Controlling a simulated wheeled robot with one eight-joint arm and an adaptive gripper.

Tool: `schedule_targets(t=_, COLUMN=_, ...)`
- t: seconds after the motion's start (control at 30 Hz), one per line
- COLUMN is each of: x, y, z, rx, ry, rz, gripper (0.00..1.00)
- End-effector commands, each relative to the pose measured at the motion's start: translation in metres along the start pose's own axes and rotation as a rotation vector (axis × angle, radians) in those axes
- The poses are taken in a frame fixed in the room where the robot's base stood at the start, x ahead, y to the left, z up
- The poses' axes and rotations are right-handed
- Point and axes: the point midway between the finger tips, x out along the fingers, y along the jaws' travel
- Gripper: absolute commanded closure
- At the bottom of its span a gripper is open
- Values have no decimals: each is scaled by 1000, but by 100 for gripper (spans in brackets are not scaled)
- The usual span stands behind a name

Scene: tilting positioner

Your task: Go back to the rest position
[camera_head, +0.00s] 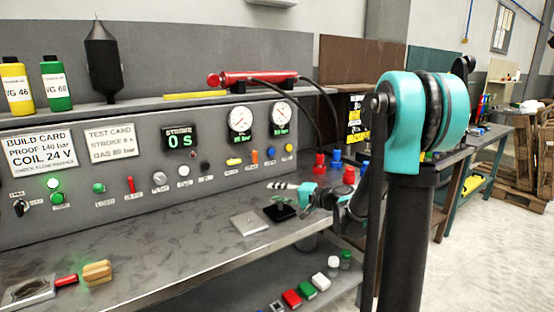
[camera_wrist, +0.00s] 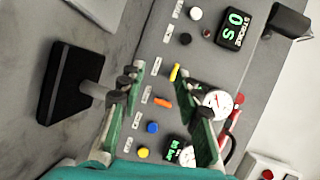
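My gripper (camera_head: 284,192) is over the bench in front of the control panel, at the middle of the head view. In the wrist view its two green fingers (camera_wrist: 160,76) stand apart, with the panel visible between them and nothing held. A black square base with a short post (camera_wrist: 62,84) is just beside the left finger in the wrist view; I cannot tell whether they touch. The black base also shows under the gripper in the head view (camera_head: 279,212). My teal and black arm stands at the right of the head view and hides part of the bench.
The control panel (camera_head: 130,205) with gauges, buttons and switches stands close behind the gripper. A grey plate (camera_head: 249,223) lies left of the black base. Red and blue fittings (camera_head: 349,175) stand to the right. The bench's front middle is clear; blocks sit on the lower shelf.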

Motion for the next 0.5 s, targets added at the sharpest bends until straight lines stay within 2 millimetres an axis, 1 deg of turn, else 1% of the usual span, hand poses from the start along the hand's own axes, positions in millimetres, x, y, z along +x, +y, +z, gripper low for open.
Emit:
schedule_targets(t=0.03, x=-4, y=5, z=8, rx=-19, ry=-5, rz=32, gripper=66)
schedule_targets(t=0.17, x=-17, y=22, z=28, rx=-78, ry=-19, rz=133, gripper=66)
schedule_targets(t=0.27, x=-33, y=40, z=47, rx=-135, ry=-34, rz=234, gripper=66)
schedule_targets(t=0.37, x=-58, y=66, z=70, rx=-210, ry=-52, rz=370, gripper=66)
schedule_targets(t=0.47, x=-91, y=97, z=95, rx=-294, ry=-75, rz=529, gripper=66)
schedule_targets(t=0.5, x=-106, y=110, z=103, rx=-328, ry=-82, rz=595, gripper=66)
